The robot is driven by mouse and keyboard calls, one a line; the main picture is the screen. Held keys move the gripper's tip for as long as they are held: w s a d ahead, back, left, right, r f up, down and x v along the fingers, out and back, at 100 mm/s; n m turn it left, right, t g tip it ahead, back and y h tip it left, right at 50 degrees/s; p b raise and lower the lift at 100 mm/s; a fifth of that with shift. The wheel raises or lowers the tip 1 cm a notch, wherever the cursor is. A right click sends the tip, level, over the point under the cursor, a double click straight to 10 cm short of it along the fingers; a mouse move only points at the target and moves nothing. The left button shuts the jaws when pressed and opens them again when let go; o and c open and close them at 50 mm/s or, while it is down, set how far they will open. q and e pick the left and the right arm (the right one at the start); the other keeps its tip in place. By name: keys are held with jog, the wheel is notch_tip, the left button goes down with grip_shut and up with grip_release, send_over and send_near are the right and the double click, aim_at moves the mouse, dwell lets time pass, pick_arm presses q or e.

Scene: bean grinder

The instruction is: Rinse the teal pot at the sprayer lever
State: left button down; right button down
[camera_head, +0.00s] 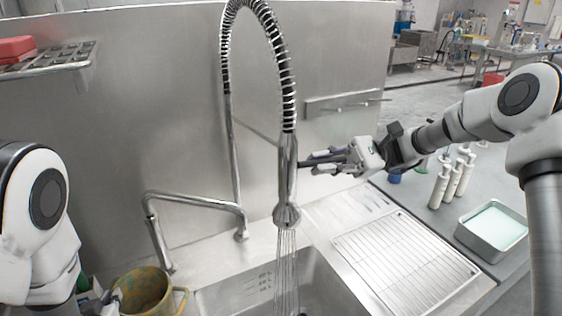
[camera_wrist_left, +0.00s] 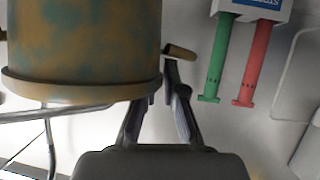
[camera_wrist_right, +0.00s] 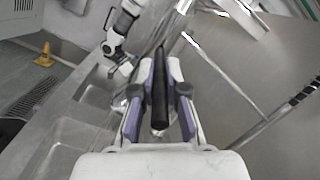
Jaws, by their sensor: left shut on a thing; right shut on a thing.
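The teal pot (camera_head: 146,292), mottled with yellow-brown, is at the lower left in the head view, left of the sink basin. It fills the upper left of the left wrist view (camera_wrist_left: 85,45). My left gripper (camera_wrist_left: 172,75) is shut on the pot's handle (camera_wrist_left: 181,52); in the head view it is mostly hidden behind my arm and the pot. My right gripper (camera_head: 335,160) is shut on the dark sprayer lever (camera_head: 318,161), which also shows between its fingers in the right wrist view (camera_wrist_right: 160,90). Water (camera_head: 287,265) streams from the sprayer head (camera_head: 287,214) into the basin.
The sink basin (camera_head: 240,295) lies under the sprayer, with a bent faucet (camera_head: 195,200) beside it. A wire drying rack (camera_head: 405,262), white bottles (camera_head: 452,180) and a metal tray (camera_head: 491,250) are to the right. Green and red handles (camera_wrist_left: 217,60) hang near my left gripper.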

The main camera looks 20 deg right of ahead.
pick_arm(q)
jog(key=shift+r, duration=0.15)
pick_arm(e)
jog(key=c, duration=1.2)
grip_release()
jog(key=shift+r, duration=0.15)
jog(key=shift+a, duration=0.1)
pick_arm(q)
jog(key=shift+s+a, duration=0.1)
pick_arm(e)
jog(key=v, duration=1.2)
